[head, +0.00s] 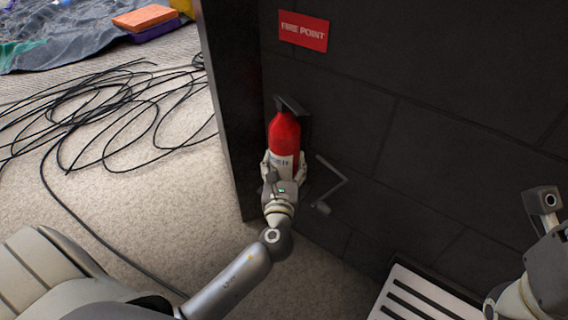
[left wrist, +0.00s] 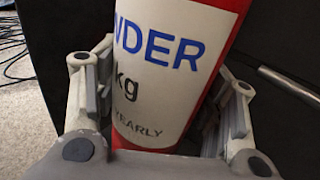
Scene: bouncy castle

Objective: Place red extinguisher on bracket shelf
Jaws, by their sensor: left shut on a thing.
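The red extinguisher (head: 284,132) stands roughly upright against the dark wall, below the fire point sign. Its white label with blue lettering (left wrist: 165,62) fills the middle of the left wrist view. My left gripper (head: 284,167) is shut around its lower body, with one finger on each side; the fingers also show in the left wrist view (left wrist: 160,110).
The red fire point sign (head: 303,31) is on the wall above. A dark panel edge (head: 226,110) stands close on the left. Black cables (head: 110,110) lie on the carpet. A slatted white grate (head: 425,297) is low right.

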